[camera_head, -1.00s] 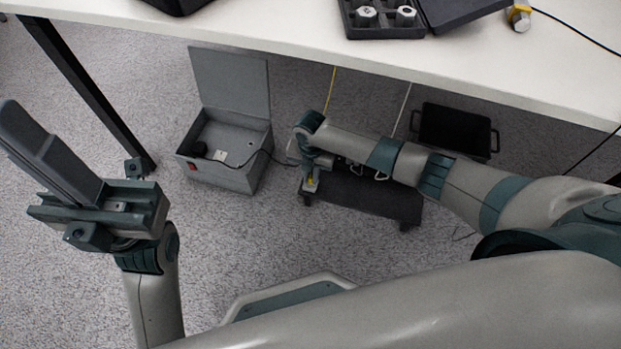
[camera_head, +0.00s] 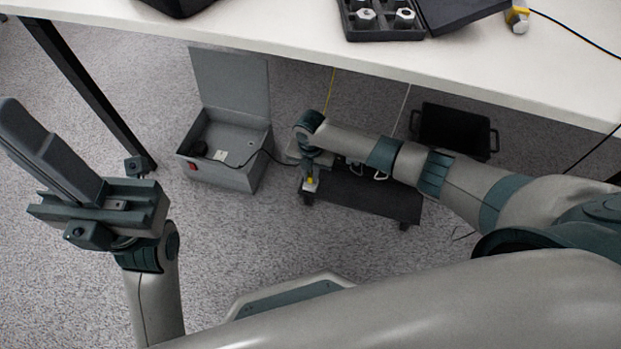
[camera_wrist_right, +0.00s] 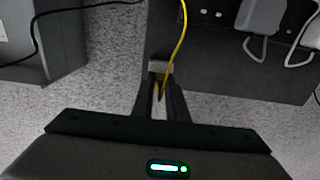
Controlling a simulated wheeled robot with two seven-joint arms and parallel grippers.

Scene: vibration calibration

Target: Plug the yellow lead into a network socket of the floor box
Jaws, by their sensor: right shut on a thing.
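My right gripper (camera_head: 311,182) is shut on the yellow lead's plug (camera_wrist_right: 159,86), low at the left end of a dark low stand. The yellow lead (camera_wrist_right: 181,35) curves up from the jaws in the right wrist view; its upper stretch (camera_head: 331,90) hangs at the table edge in the head view. The grey floor box (camera_head: 222,176) stands left of the gripper, apart from it, with its lid (camera_head: 230,78) up. A pale socket plate (camera_head: 220,155) shows inside; individual sockets are too small to tell. My left gripper (camera_head: 100,208) is at the left, away from both; its jaws are unclear.
The dark stand (camera_head: 375,200) holds pale loop-like parts. A black crate (camera_head: 455,130) is behind it. A white cord (camera_head: 403,105) hangs nearby. A black cable (camera_head: 262,153) leaves the box. The table (camera_head: 250,28) overhangs; its leg (camera_head: 85,85) is left. Front floor is clear.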

